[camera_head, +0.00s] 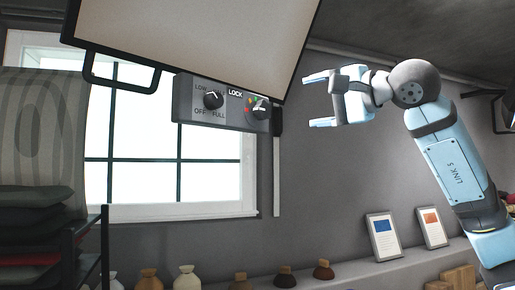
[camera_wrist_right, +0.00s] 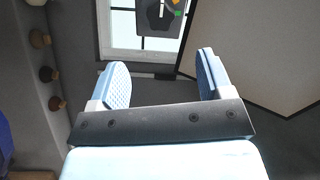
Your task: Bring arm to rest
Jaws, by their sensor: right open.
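My right gripper (camera_head: 318,97) is raised at the right of the head view, its fingers pointing left. It is open and empty; in the right wrist view its two fingers (camera_wrist_right: 160,85) stand apart with nothing between them. A large light panel with a dark frame (camera_head: 200,35) hangs at the top of the head view. A grey control box (camera_head: 228,106) with two knobs sits below its edge, left of the gripper and apart from it. The box also shows beyond the fingers in the right wrist view (camera_wrist_right: 158,22). My left gripper is not in view.
A window (camera_head: 165,165) is behind the box. A shelf (camera_head: 350,275) along the wall holds two framed pictures and several small pots. A dark rack (camera_head: 104,235) with folded cushions stands at the left. The wall around the right gripper is clear.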

